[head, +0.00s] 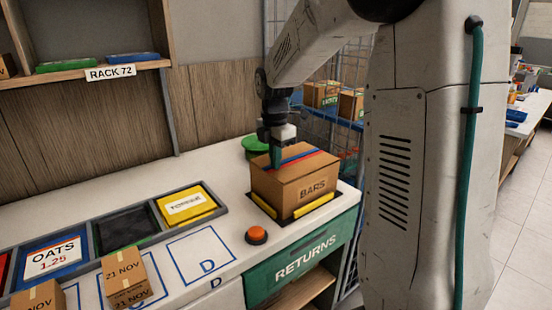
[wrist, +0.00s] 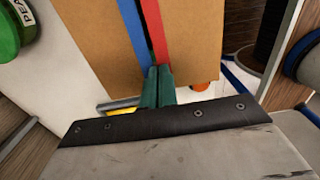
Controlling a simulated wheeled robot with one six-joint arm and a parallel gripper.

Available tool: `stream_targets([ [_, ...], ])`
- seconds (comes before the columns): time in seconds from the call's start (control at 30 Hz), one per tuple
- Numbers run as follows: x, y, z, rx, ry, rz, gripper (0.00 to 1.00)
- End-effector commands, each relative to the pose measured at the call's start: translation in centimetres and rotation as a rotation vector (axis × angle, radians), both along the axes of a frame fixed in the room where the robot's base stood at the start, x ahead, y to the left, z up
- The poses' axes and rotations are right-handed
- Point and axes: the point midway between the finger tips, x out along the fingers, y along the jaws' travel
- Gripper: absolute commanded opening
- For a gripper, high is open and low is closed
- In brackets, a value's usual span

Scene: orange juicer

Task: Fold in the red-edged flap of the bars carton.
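The bars carton (head: 305,190) is a brown box marked BARS, upright between yellow corner strips on the counter. Its top looks nearly flat in the head view. A red edge (head: 301,157) and a blue edge run side by side across it. In the wrist view the red edge (wrist: 155,32) and the blue edge (wrist: 132,32) run down to my fingertips, a narrow gap between them. My gripper (head: 275,158) points down at the near-left end of these edges. Its green fingers (wrist: 157,72) are together, with nothing visible between them. Whether they touch the flap I cannot tell.
An orange button (head: 256,235) stands in front of the carton. A green round item (head: 256,147) is behind it on the left. A yellow bin (head: 186,206) and small dated boxes are to the left. A wire cage with cartons (head: 322,93) stands behind.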

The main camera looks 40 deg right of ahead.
Motion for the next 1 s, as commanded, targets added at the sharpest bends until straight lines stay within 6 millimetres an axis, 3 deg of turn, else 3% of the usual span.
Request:
stream_targets([
  [0.07, -0.4, 0.1, -1.0, 0.005, 0.021, 0.000, 0.00],
  [0.57, -0.3, 0.1, 1.1, 0.004, 0.016, 0.001, 0.00],
  [0.77, -0.2, 0.6, 4.1, 0.005, 0.017, 0.009, 0.00],
  [1.0, -0.2, 0.6, 9.7, 0.005, 0.018, 0.009, 0.00],
])
